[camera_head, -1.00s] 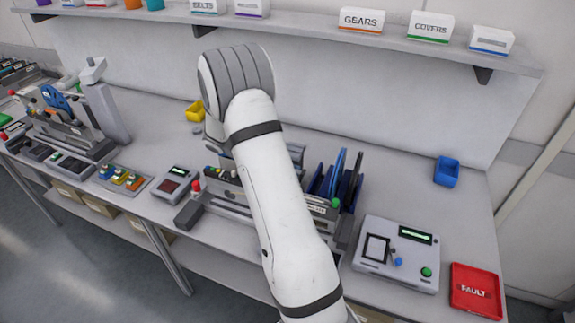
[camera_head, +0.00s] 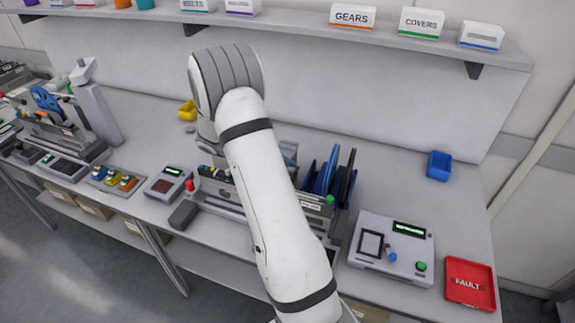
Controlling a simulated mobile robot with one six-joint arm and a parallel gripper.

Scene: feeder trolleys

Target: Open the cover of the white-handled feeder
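My white arm rises from the bottom middle and bends at a grey-banded joint over the bench. My gripper is hidden behind the arm, so its fingers do not show. A grey feeder unit (camera_head: 222,199) stands behind the arm in the middle of the bench, with a red knob and a green button; the arm covers much of it. Another feeder unit (camera_head: 55,135) stands at the far left, with a blue reel and a red knob. I cannot make out a white handle or the state of any cover.
A grey control box (camera_head: 385,268) and a red FAULT tray (camera_head: 470,290) are at right. A blue bin (camera_head: 439,166) and yellow bin (camera_head: 187,110) sit further back. A shelf (camera_head: 300,30) with labelled boxes runs above. The bench between the blue bin and feeder is clear.

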